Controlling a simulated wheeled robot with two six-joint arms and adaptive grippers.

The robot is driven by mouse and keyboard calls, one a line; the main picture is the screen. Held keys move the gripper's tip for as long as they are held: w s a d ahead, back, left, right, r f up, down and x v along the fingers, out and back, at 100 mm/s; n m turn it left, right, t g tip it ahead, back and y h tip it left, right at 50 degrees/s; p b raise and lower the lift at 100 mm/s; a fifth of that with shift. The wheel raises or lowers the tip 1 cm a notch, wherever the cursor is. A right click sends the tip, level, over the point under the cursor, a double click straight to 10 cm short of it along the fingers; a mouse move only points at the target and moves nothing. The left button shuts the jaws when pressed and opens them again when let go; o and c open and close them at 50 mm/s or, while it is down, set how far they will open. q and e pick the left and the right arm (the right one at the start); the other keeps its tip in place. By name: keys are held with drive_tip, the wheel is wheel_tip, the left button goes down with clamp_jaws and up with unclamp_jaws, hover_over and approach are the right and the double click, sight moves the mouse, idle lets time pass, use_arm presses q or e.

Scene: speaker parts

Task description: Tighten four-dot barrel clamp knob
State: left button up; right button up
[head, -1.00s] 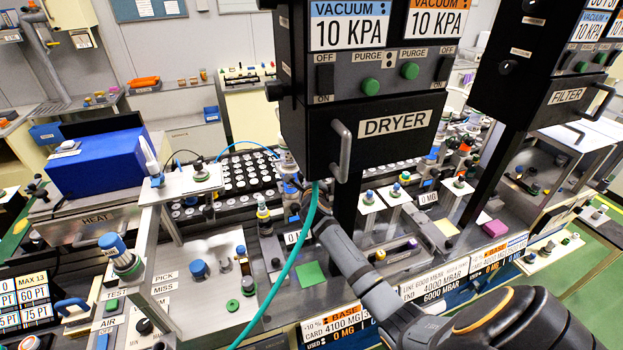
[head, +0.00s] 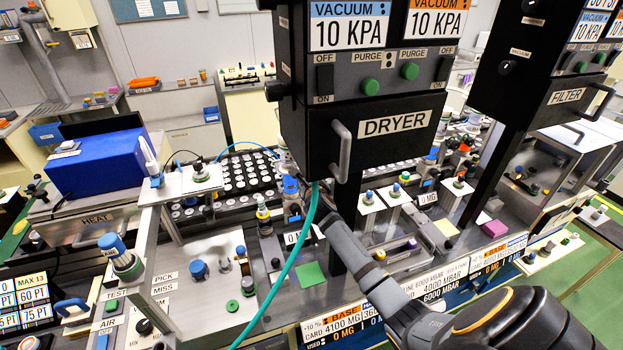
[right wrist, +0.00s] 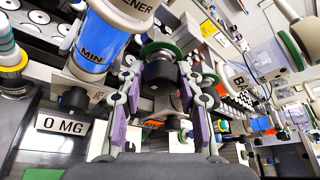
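In the right wrist view my right gripper (right wrist: 161,100) has its two fingers, with purple pads, spread on either side of a black knob (right wrist: 159,72) under a green disc. A gap shows between the pads, and I cannot tell whether the fingertips touch the knob. I cannot make out any dots on it. A blue barrel marked MIN (right wrist: 97,47) stands just left of the gripper. In the head view my right arm reaches up from the lower right, and its gripper is mostly hidden behind the dryer and the green hose. My left gripper is in neither view.
The black dryer box (head: 393,127) with its handle hangs close above my right arm. A green hose (head: 291,262) runs down beside it. Small bottles and knobs crowd the bench. A 0 MG label (right wrist: 64,125) stands left of my gripper.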

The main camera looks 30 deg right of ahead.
drive_tip(key=o, duration=0.4)
drive_tip(key=shift+s, duration=0.1)
